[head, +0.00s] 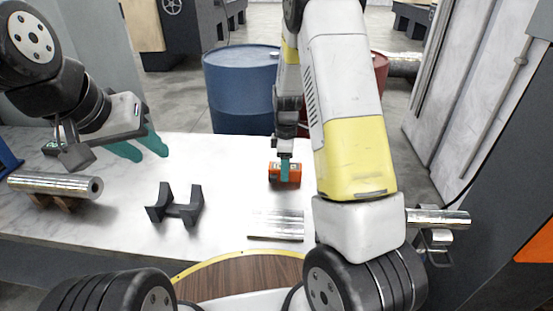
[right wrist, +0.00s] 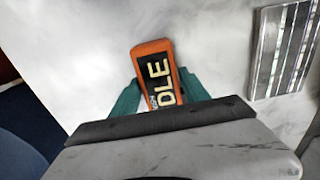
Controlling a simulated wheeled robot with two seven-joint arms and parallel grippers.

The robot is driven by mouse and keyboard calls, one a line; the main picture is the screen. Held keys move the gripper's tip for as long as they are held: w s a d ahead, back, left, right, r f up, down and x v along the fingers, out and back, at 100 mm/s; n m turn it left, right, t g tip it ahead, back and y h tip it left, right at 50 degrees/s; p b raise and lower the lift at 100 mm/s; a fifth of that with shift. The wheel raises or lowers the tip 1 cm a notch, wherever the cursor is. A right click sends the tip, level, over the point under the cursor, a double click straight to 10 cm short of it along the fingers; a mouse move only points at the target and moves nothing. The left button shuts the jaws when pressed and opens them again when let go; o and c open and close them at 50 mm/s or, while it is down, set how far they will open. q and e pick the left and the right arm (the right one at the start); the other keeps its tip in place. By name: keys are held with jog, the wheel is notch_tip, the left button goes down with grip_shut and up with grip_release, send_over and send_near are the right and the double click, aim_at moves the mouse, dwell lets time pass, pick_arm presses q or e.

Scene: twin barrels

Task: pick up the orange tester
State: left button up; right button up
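The orange tester (head: 285,173), with a dark label, lies on the white table in the head view. In the right wrist view the tester (right wrist: 155,72) shows large pale letters on black, between my right gripper's two teal fingers (right wrist: 160,90). The fingers are close along both its sides; whether they press on it I cannot tell. In the head view my right gripper (head: 285,166) points down over the tester. The tester's near end is hidden by the palm in the wrist view. My left gripper (head: 141,148) is open and empty, above the table at the left.
A black cradle (head: 175,208) stands on the table left of the tester. A metal cylinder (head: 55,184) rests on a brown stand at far left. A shiny metal piece (head: 277,225) lies nearer than the tester; it also shows in the wrist view (right wrist: 283,45). A blue barrel (head: 240,90) stands behind the table.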

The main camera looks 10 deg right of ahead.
grip_shut()
jog(key=shift+r, duration=0.1)
